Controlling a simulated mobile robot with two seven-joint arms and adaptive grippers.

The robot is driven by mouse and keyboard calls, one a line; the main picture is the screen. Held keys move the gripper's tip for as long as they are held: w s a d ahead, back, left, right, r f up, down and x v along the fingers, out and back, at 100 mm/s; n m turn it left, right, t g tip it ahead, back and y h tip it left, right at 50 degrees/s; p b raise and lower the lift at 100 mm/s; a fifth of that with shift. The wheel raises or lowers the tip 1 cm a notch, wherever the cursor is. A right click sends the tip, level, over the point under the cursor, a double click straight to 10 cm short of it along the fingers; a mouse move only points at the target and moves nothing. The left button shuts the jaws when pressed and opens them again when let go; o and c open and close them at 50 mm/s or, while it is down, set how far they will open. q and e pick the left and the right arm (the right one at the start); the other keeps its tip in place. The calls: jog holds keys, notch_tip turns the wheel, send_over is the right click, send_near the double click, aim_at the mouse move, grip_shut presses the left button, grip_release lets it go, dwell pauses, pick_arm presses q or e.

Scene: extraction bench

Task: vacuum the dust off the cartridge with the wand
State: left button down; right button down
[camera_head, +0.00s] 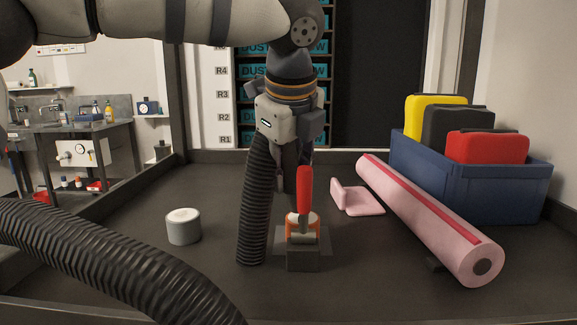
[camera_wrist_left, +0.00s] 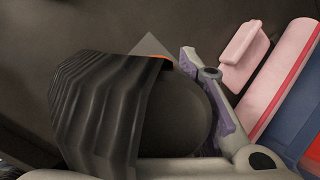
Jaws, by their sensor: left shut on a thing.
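My left gripper (camera_head: 291,170) points down above the middle of the bench, shut on the black wand, whose ribbed hose (camera_head: 253,205) hangs beside it on the left. In the left wrist view the ribbed black body (camera_wrist_left: 95,115) fills much of the picture next to a finger with a purple pad. Just below the gripper, a small orange and white piece (camera_head: 302,220) sits at a dark block with an upright red handle (camera_head: 304,190). This piece may be the cartridge; any dust is too small to tell. The wand's tip is hidden. My right gripper is out of view.
A pink roll (camera_head: 425,215) with a red stripe lies at right, beside a pink angled piece (camera_head: 357,198). A blue crate (camera_head: 470,180) holds yellow, black and red cases. A grey cylinder (camera_head: 183,226) stands left. A thick black hose (camera_head: 110,255) crosses the lower left.

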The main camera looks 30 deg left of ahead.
pick_arm(q)
jog(key=shift+d, duration=0.1)
dwell(0.6)
jog(key=shift+w+d, duration=0.15)
jog(key=shift+d, duration=0.55)
